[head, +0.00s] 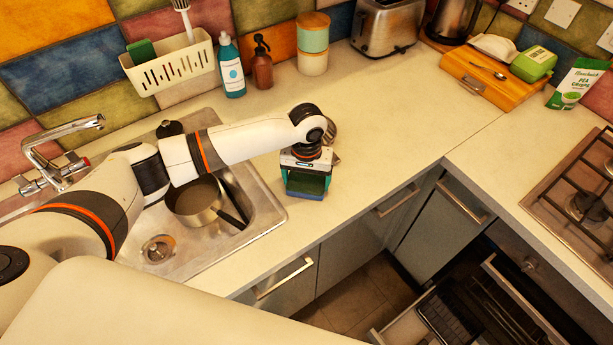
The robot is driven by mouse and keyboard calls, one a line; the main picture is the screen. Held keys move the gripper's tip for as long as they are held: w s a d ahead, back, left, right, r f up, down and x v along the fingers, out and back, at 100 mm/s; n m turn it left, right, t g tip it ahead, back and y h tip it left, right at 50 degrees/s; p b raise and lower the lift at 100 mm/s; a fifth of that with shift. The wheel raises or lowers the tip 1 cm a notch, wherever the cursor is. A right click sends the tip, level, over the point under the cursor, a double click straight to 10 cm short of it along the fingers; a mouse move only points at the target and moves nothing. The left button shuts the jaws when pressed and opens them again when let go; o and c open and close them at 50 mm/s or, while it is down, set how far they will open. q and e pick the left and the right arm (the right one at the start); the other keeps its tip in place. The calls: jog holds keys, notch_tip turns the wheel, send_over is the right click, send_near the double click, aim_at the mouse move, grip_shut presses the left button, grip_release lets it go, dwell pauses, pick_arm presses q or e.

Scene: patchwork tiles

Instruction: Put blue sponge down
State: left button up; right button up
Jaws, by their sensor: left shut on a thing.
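My left gripper (305,181) points down over the counter strip just right of the sink. It is shut on the blue sponge (306,186), which shows as a dark blue block between the fingers. The sponge is at or just above the counter (375,125), near its front edge; I cannot tell whether it touches. My right gripper is not in view.
The sink (266,213) holds a pan (193,199) left of the gripper. A metal item (331,130) is partly hidden behind my wrist. A rack (172,66), bottles and a toaster (387,25) line the wall. The counter right of the gripper is clear. A drawer (408,327) stands open below.

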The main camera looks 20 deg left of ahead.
aim_at(307, 182)
pick_arm(q)
jog(key=o, duration=0.7)
jog(key=shift+f, duration=0.1)
notch_tip(307, 182, up, 12)
jog(key=shift+r+b, duration=0.15)
jog(key=shift+b, duration=0.75)
jog(key=shift+d, duration=0.1)
